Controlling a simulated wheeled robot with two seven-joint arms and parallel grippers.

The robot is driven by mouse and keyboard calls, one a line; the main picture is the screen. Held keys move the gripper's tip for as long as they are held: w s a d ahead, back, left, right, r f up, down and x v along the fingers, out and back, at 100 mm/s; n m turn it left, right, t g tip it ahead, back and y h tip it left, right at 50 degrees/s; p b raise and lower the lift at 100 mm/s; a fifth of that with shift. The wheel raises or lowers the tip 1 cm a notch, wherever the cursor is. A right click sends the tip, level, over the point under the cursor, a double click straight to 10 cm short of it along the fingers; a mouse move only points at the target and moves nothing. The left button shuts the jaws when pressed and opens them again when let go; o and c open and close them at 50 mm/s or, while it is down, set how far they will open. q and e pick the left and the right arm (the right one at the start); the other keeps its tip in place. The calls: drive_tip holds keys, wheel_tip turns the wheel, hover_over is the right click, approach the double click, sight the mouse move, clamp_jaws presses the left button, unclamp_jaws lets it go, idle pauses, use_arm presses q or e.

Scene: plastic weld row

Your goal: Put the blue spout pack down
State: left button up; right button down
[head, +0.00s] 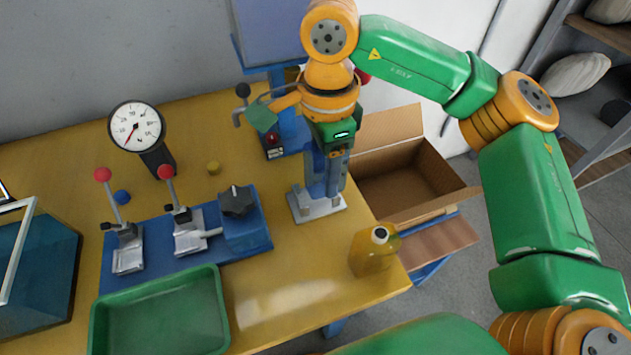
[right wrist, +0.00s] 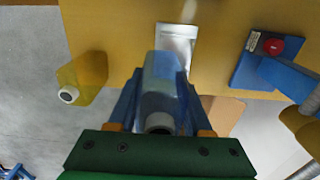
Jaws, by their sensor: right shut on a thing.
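My right gripper (head: 325,172) points down near the right part of the yellow table and is shut on the blue spout pack. In the right wrist view, the translucent blue pack (right wrist: 160,90) sits between my two blue fingers, its pale round spout towards the camera. In the head view, the fingers largely hide the pack. A bright metal plate (head: 320,210) lies under the gripper; it also shows in the right wrist view (right wrist: 176,33). I cannot tell whether the pack touches the plate. My left gripper is not in view.
A yellow spout pack (head: 372,254) stands near the table's front right edge. An open cardboard box (head: 440,200) is beyond the right edge. A blue base with red-knobbed levers (head: 255,240) and a green tray (head: 95,310) lie left. A blue stand (head: 285,110) rises behind the gripper.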

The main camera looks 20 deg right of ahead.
sight(315, 183)
drive_tip(key=w+f, duration=0.2)
drive_tip(key=f, duration=0.1)
drive_tip(key=shift+w+a+f, duration=0.15)
drive_tip(key=shift+w+a, duration=0.05)
drive_tip(key=shift+a, duration=0.2)
wheel_tip(315, 183, down, 3)
drive_tip(key=shift+r+p, duration=0.15)
drive_tip(key=shift+p, duration=0.4)
drive_tip(key=shift+f+b, duration=0.3)
drive_tip(key=shift+f, duration=0.05)
drive_tip(key=shift+c, duration=1.7)
unclamp_jaws()
drive_tip(key=shift+r, duration=0.1)
drive_tip(key=shift+r+p, duration=0.3)
drive_tip(key=shift+r, duration=0.05)
wheel_tip(315, 183, up, 12)
drive_tip(key=shift+f, duration=0.2)
